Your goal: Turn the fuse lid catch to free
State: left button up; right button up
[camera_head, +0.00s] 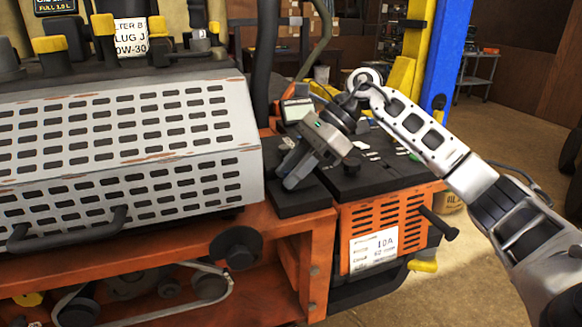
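My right gripper (286,176) reaches in from the right, its fingers pointing down and left. They are over a black block (303,200) at the left of the black top above the orange vented box (388,222). I cannot tell whether the fingers touch anything or how far apart they are. No fuse lid catch can be made out for certain; the fingers and wrist cover part of this black top. My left gripper is not in view.
A grey perforated guard (130,150) with a black handle (70,232) fills the left. Yellow-capped parts (103,26) stand behind it. A black knob (237,247) and a black lever (438,222) stick out in front. A blue and yellow post (444,60) stands behind my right arm. Open floor lies at the right.

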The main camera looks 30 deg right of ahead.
jog(key=shift+a+f, duration=0.15)
grip_shut()
